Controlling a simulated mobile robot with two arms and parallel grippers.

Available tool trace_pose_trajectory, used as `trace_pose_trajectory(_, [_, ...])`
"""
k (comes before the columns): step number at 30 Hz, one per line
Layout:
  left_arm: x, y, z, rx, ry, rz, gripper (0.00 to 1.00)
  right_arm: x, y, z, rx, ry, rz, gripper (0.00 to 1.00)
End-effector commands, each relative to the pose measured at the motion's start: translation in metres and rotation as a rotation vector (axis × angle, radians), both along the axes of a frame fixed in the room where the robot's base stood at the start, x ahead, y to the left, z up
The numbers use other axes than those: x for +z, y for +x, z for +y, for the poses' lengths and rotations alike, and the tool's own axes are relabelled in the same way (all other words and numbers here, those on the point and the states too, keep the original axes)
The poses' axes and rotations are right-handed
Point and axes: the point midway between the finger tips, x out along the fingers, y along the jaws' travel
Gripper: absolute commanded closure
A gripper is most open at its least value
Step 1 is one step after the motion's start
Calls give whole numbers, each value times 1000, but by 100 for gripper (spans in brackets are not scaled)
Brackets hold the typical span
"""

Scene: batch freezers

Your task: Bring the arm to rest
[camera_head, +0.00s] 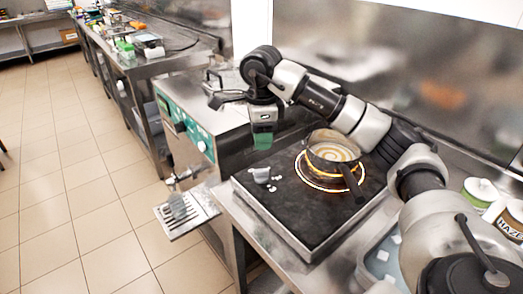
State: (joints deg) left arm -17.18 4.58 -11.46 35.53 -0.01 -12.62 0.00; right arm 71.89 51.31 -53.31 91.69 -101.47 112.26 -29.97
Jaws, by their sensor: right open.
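My right arm comes in from the lower right and reaches over the dark hotplate. Its gripper (263,138) hangs pointing down above the back left of the hotplate, beside the batch freezer. A green part shows at its lower end; the gap between the fingers is hard to make out. The gripper is open, and I see nothing clearly held in it. My left arm and gripper are not in view.
A pan (322,151) with a swirled content stands on a glowing ring of the hotplate (310,215), under my forearm. A small grey cup (261,175) lies near white bits. The batch freezer (185,125) stands left. Jars (480,192) stand right. The tiled floor is clear.

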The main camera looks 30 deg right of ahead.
Motion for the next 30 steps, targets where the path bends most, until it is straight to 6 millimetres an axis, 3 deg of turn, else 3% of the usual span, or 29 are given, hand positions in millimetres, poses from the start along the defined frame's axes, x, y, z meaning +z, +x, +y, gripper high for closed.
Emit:
trace_pose_trajectory(19, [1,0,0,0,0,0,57,7,0,0,-1,0,-1,60])
trace_pose_trajectory(30, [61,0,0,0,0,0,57,67,0,0,-1,0,-1,60])
